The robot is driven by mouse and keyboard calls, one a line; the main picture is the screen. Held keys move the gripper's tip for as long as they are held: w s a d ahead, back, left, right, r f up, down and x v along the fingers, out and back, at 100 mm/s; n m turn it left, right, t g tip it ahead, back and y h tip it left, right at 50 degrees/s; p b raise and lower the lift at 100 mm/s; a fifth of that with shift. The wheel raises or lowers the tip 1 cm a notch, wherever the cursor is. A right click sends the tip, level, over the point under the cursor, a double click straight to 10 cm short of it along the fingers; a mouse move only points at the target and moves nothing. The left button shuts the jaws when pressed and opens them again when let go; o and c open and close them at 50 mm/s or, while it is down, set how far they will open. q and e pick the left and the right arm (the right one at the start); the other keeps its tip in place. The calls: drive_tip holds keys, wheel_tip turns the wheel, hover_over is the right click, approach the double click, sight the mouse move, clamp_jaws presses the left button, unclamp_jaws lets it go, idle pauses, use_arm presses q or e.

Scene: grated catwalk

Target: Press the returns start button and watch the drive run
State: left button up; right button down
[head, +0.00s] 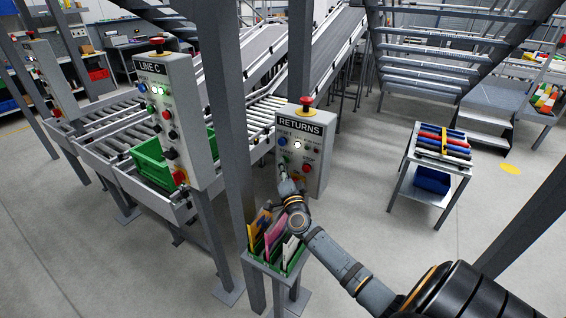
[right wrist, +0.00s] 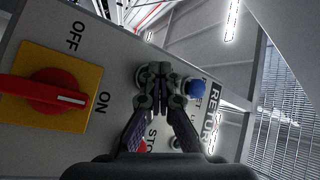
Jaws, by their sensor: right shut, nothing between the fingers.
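The grey RETURNS panel (head: 317,172) stands on a post in the middle of the head view. Its START label is just above my right gripper (head: 285,171), which reaches the panel's left side. In the right wrist view the gripper (right wrist: 158,78) is shut and empty, its fingertips over a round button collar. They hide most of that button, and I cannot tell whether they touch it or whether it is pressed. The blue reset button (right wrist: 197,88) and the red stop button (right wrist: 140,147) are beside the fingers. My left gripper is out of view.
A red rotary switch (right wrist: 50,90) on a yellow plate is on the panel. A red emergency knob (head: 307,101) tops it. A green bin of folders (head: 272,262) stands below my forearm. The LINE C panel (head: 170,110), roller conveyor (head: 95,135) and a cart (head: 402,188) stand around.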

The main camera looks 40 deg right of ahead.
drive_tip(key=shift+s+a+p, duration=0.25)
drive_tip(key=shift+a, duration=0.3)
drive_tip(key=shift+s+a+p, duration=0.2)
drive_tip(key=shift+s+a, duration=0.05)
drive_tip(key=shift+a, duration=0.3)
